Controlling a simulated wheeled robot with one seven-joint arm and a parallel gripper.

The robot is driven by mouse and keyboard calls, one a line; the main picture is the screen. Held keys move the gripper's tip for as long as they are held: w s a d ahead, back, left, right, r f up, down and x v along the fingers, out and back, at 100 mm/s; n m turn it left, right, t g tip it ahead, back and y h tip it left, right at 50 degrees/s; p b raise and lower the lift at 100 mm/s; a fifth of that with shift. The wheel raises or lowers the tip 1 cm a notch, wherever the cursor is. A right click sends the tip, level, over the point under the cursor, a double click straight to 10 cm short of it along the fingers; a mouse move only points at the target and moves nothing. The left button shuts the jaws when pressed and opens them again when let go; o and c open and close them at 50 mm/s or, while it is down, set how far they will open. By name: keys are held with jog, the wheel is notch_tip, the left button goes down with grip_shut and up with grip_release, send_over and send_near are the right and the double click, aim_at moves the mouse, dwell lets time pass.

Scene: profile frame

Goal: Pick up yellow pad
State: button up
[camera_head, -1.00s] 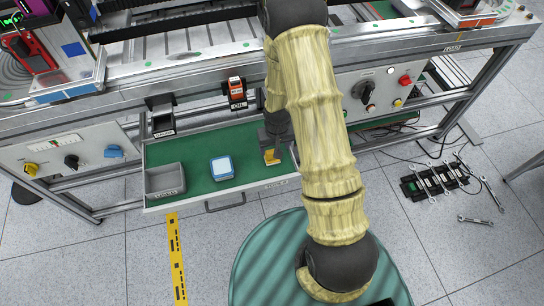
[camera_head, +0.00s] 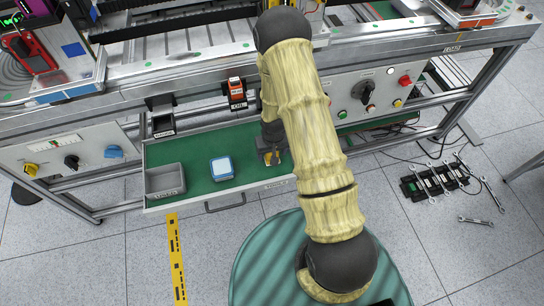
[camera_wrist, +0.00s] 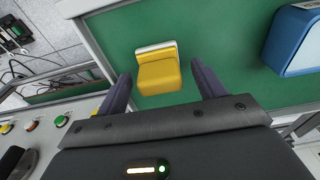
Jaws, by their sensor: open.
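The yellow pad (camera_wrist: 158,75), with a white strip along one edge, lies on the green drawer floor. In the wrist view it sits ahead of and between the two fingertips, with a gap on each side. My gripper (camera_wrist: 160,84) is open and empty. In the head view my gripper (camera_head: 272,156) is over the right part of the drawer and hides most of the pad. I cannot tell how high the fingers are above the drawer floor.
A blue and white box (camera_head: 222,168) and a grey bin (camera_head: 165,181) sit in the drawer (camera_head: 200,148) left of my gripper. The drawer's front edge and handle are close by. A panel with knobs and buttons (camera_head: 370,92) stands to the right.

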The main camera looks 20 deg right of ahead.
dwell(0.3)
jog(key=c, duration=1.1)
jog(key=shift+r, duration=0.15)
notch_tip(320, 180, up, 10)
jog(key=shift+f+p, duration=0.1)
jog(key=shift+p, duration=0.2)
jog(key=shift+o, duration=0.8)
jog(key=shift+w+r, duration=1.25)
jog(key=shift+r, duration=0.1)
